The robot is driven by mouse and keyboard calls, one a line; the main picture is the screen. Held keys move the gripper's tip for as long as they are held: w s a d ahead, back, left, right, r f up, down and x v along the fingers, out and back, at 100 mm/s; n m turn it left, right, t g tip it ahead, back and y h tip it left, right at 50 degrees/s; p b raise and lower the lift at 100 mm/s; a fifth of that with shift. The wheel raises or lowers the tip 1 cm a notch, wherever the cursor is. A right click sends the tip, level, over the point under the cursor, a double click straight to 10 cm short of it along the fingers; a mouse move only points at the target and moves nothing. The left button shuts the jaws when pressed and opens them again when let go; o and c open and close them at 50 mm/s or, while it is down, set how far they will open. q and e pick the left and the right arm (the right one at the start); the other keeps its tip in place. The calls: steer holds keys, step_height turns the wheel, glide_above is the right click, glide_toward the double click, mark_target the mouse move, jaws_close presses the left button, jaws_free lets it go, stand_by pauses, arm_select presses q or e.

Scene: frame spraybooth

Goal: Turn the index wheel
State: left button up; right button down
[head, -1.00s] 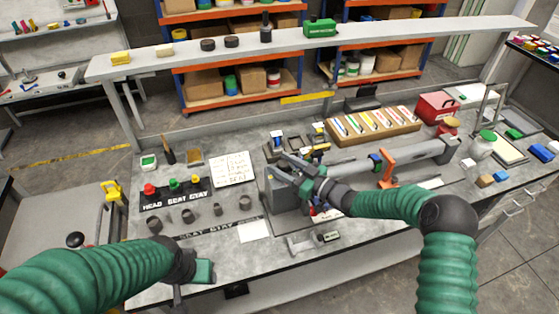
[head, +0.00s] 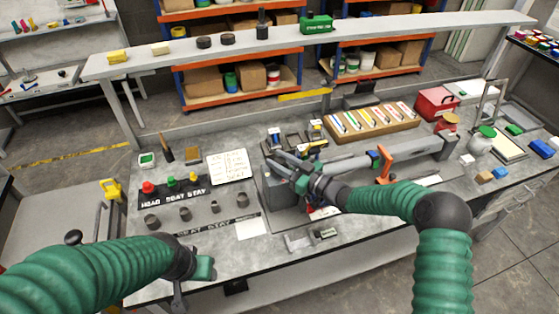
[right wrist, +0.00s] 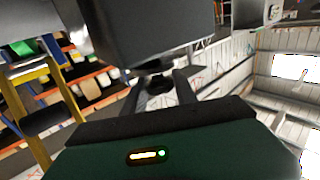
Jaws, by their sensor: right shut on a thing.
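My right gripper (head: 284,170) is at the grey block-shaped fixture (head: 279,193) near the middle of the bench. In the right wrist view its two fingers (right wrist: 158,92) are on either side of a small dark round part (right wrist: 156,82) under the big dark block (right wrist: 145,30). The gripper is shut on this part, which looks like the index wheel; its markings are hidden. In the head view the fingers and wrist hide most of it. My left gripper (head: 190,285) is low over the front left bench edge, partly hidden by its arm; its jaws are unclear.
Left of the fixture is a panel with red, green and yellow buttons (head: 172,186) and several dark knobs (head: 185,214). A white written sheet (head: 231,166) lies behind them. A wooden tray of coloured strips (head: 370,122) and a red box (head: 436,103) stand behind the right arm.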

steer(key=shift+m+t+h, duration=0.3)
steer(key=shift+t, duration=0.1)
steer(key=shift+m+t+h+b, duration=0.3)
steer(key=m+t+h+b, duration=0.1)
steer(key=m+h, duration=0.1)
steer(key=m+t+h+b, duration=0.1)
steer(key=t+h, duration=0.1)
steer(key=shift+a+f+m+t+h, duration=0.1)
steer(key=shift+f+m+t+h, duration=0.1)
steer(key=shift+m+t+h, duration=0.15)
steer(key=m+t+h+b, duration=0.1)
steer(key=m+h, duration=0.1)
steer(key=m+t+h+b, duration=0.1)
steer(key=h, duration=0.2)
steer(key=shift+m, duration=0.35)
steer(key=m+h+b, duration=0.1)
steer(key=m+h, duration=0.1)
steer(key=h, duration=0.1)
steer(key=m+h+b, duration=0.1)
steer(key=m+h, duration=0.1)
steer(key=h, duration=0.2)
steer(key=shift+r, duration=0.1)
steer(key=shift+r+m+g+h+b, duration=0.1)
steer(key=shift+m+g+h+b, duration=0.55)
steer(key=shift+m+h, duration=1.25)
steer(key=shift+g+h, duration=0.3)
steer(key=shift+h, duration=0.15)
